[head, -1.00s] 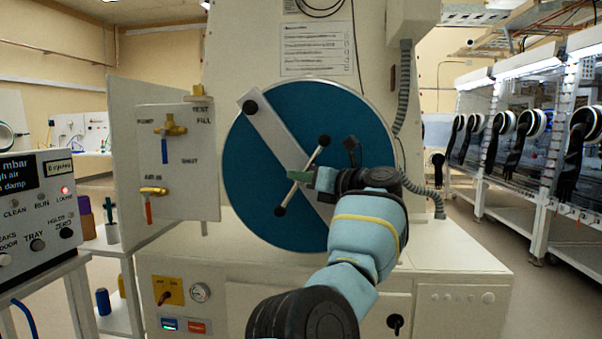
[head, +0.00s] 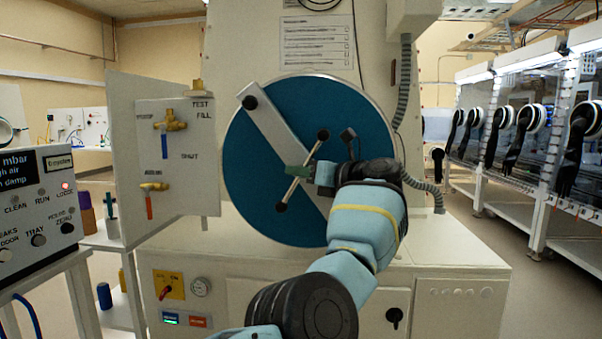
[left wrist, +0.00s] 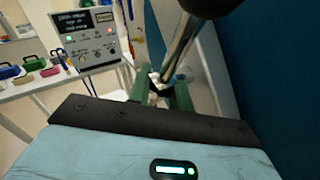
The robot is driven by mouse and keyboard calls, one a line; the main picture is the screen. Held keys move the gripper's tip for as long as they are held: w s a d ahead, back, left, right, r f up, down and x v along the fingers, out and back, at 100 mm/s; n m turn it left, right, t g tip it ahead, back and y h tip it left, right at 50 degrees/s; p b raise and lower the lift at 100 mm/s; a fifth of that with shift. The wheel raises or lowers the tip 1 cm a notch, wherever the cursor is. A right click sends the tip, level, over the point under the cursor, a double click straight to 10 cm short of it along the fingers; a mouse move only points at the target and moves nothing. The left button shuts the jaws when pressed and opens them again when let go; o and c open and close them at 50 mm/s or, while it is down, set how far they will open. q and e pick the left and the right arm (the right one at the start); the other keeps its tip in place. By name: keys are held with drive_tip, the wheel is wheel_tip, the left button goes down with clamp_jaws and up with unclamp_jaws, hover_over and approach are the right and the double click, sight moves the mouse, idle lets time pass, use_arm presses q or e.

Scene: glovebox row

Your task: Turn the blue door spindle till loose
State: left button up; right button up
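The round blue door (head: 250,180) fills the middle of the head view, with a pale strap across it. The spindle's metal T-bar (head: 293,190) has black knobs at both ends and stands tilted, upper end to the right. My left gripper (head: 300,171) reaches in from the right side of the bar, near its middle. In the left wrist view its green fingers (left wrist: 163,88) lie on both sides of the bar (left wrist: 178,45) with a narrow gap, and look shut on it. Finger contact is partly hidden. My right gripper is not in view.
A valve panel (head: 178,160) stands left of the door. A control box (head: 38,200) is at the far left. A ribbed hose (head: 403,85) hangs right of the door. The cabinet top (head: 450,250) is clear. Glovebox ports (head: 530,118) line the right.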

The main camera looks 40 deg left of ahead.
use_arm(q)
drive_tip(key=d, duration=0.7)
drive_tip(key=shift+w+d, duration=0.25)
drive_tip(key=shift+d, duration=0.1)
idle(0.5)
